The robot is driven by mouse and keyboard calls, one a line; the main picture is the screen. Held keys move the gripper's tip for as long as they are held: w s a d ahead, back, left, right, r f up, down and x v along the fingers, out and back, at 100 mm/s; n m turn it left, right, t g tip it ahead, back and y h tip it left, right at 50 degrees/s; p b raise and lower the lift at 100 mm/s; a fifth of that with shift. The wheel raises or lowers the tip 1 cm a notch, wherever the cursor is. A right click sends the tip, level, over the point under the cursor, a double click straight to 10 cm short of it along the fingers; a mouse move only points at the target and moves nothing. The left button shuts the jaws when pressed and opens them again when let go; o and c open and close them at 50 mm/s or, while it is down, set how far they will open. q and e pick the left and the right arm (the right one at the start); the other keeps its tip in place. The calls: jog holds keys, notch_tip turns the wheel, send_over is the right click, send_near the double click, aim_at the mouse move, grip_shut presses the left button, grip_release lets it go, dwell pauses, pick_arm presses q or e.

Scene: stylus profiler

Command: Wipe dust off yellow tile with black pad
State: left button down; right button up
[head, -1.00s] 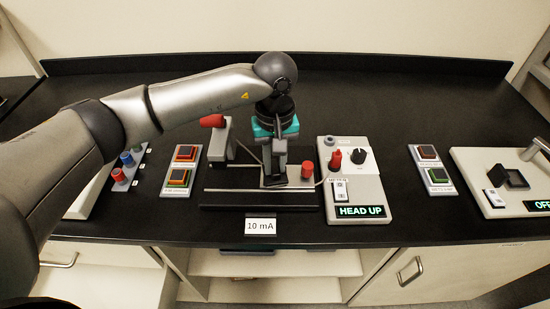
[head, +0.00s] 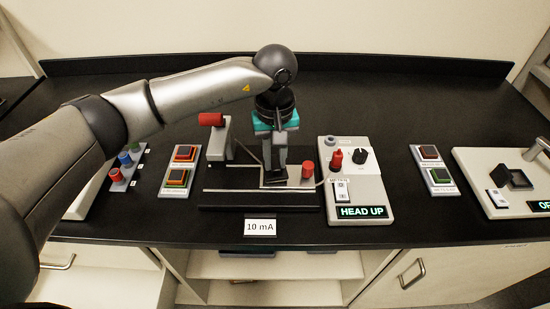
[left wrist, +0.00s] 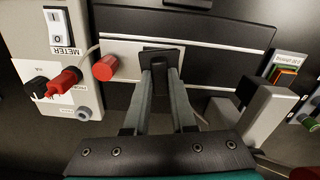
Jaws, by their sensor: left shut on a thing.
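My left gripper (head: 275,170) points down over the black bench fixture and is shut on a black pad (left wrist: 160,62). The pad is a dark upright block with a wider top, between the two fingertips in the left wrist view. It is over a pale cream square tile (left wrist: 118,92), which also shows in the head view (head: 294,172). I cannot tell whether pad and tile touch. No tile reads as clearly yellow; the cream one is the closest in place. Dust on it cannot be made out. My right gripper is not in view.
A red knob (head: 308,168) stands right of the pad, and a grey post with a red cylinder (head: 212,120) stands left. A meter box (head: 352,185) reading HEAD UP is right of the fixture. The back bench is clear.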

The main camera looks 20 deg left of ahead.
aim_at(275, 163)
pick_arm(q)
jog(key=shift+r+p, duration=1.7)
jog(key=shift+r, duration=1.35)
jog(key=shift+s+a+m+b, duration=0.15)
jog(key=shift+s+m+b, duration=0.25)
jog(key=shift+s+b, duration=0.15)
jog(key=s+a+m+b, duration=0.2)
jog(key=s+m+b, duration=0.2)
jog(key=s, duration=0.5)
jog(key=shift+s+a+m+b, duration=0.2)
jog(key=shift+m+b, duration=0.1)
jog(key=shift+r, duration=0.1)
